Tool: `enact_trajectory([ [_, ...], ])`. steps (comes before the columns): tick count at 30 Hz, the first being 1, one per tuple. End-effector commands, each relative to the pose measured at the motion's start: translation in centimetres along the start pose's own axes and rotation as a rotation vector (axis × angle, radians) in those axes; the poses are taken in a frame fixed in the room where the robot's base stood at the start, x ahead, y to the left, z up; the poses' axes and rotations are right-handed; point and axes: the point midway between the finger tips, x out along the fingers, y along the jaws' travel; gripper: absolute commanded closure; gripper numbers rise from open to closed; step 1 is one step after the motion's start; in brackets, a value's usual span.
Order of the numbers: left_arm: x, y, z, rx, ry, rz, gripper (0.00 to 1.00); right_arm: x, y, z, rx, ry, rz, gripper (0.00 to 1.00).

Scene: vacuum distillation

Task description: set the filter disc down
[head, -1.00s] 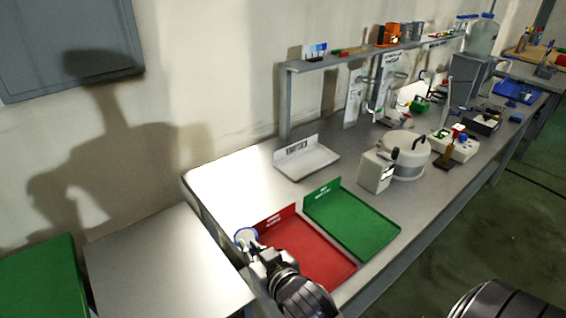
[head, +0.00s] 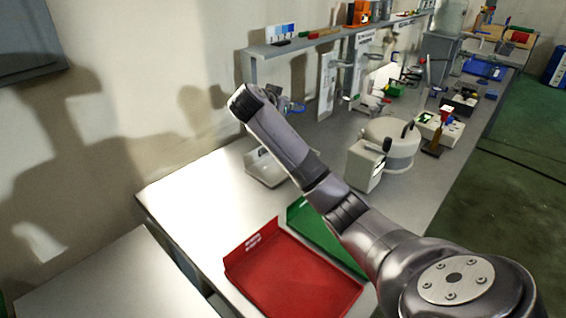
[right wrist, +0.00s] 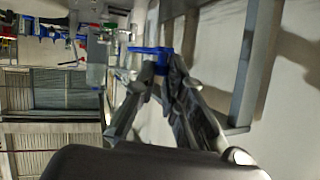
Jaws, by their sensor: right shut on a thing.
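The filter disc (right wrist: 150,50) shows as a thin blue edge in the right wrist view, seen nearly edge-on between my right gripper's fingertips (right wrist: 160,66). In the head view my right arm reaches from the lower right toward the shelf, above the bench. My right gripper (head: 280,97) is mostly hidden behind its own wrist, and a bit of the blue disc (head: 297,107) shows beyond it. The disc is in the air, clear of the bench. My left gripper is not in view.
A red tray (head: 285,280), a green tray (head: 300,214) and a white tray (head: 268,178) lie on the bench (head: 190,195). A raised shelf (head: 340,33) runs along the wall. A round pump-like device (head: 392,150) stands to the right. The bench's left end is bare.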

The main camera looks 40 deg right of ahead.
Motion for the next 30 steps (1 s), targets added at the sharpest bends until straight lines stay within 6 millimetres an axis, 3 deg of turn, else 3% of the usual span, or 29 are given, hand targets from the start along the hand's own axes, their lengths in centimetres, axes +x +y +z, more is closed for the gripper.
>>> enact_trajectory([
  [3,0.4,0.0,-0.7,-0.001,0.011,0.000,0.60,0.7,1.2,-2.0,0.035,0.007,0.068,1.00],
  [7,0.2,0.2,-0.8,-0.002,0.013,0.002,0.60,1.3,1.8,-1.9,0.045,0.009,0.095,1.00],
  [21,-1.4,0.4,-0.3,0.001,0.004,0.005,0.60,6.1,3.1,8.7,0.041,0.009,0.095,1.00],
  [30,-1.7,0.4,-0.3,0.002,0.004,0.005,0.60,7.6,3.4,11.9,0.044,0.009,0.093,1.00],
])
